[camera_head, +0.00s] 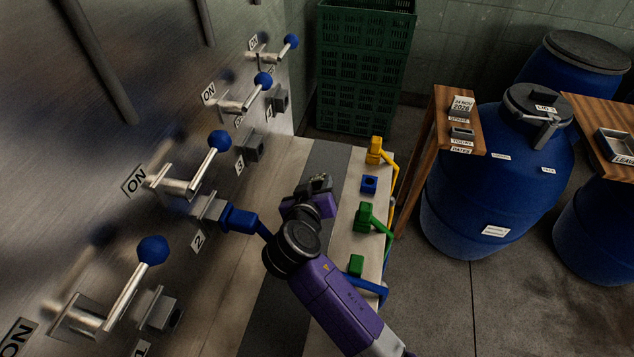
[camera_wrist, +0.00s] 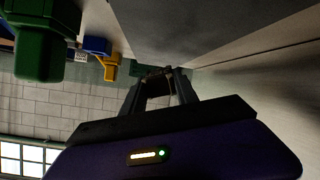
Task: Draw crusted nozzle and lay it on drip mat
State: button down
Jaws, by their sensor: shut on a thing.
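My gripper (camera_head: 319,184) is above the pale bench, right of the steel panel. In the wrist view its fingers (camera_wrist: 160,80) are close around a small dark thing (camera_wrist: 155,88), too dim to identify. A blue nozzle-like piece (camera_head: 240,220) is at the grey socket marked 2 (camera_head: 208,207), left of my gripper and apart from it; my arm hides part of its blue tail. I cannot see crust on any piece. A dark grey strip (camera_head: 322,160) runs along the bench beneath my arm; I cannot tell whether it is the drip mat.
Blue-knobbed levers (camera_head: 219,141) stick out from the panel. A yellow piece (camera_head: 375,150), a blue block (camera_head: 369,184) and green pieces (camera_head: 364,214) line the bench's right edge. Blue barrels (camera_head: 490,190) and a wooden stand (camera_head: 450,120) stand right; a green crate (camera_head: 362,65) is behind.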

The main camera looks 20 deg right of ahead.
jog(key=shift+f, duration=0.3)
jog(key=c, duration=0.9)
grip_release()
jog(key=shift+o, duration=0.2)
jog(key=b+v, duration=0.1)
jog(key=v, duration=0.6)
jog(key=shift+s+a+r, duration=0.2)
jog(key=shift+s, duration=0.1)
